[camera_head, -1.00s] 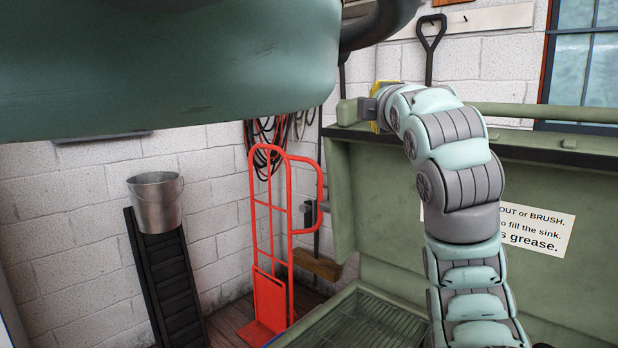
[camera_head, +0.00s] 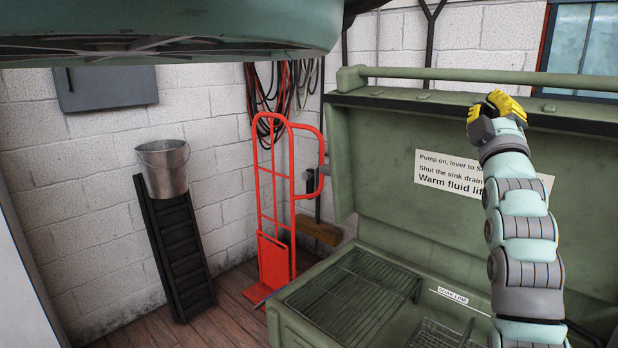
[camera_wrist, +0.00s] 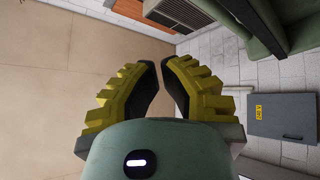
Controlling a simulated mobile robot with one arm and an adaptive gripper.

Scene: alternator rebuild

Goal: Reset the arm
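My gripper (camera_head: 497,104) has yellow fingers and is raised at the right of the head view, in front of the green parts washer's raised lid (camera_head: 390,150). My arm rises to it from the lower right. In the wrist view, my gripper (camera_wrist: 162,68) shows two yellow ribbed fingers with dark inner pads. A narrow gap separates the fingertips, and nothing is between them. I cannot tell whether the gripper touches the lid's edge.
The washer's sink holds a wire rack (camera_head: 350,295) and a basket (camera_head: 440,335). A red hand truck (camera_head: 275,215) stands left of it. A metal bucket (camera_head: 163,168) is above a black ramp (camera_head: 175,245). A grey wall box (camera_head: 107,88) hangs behind.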

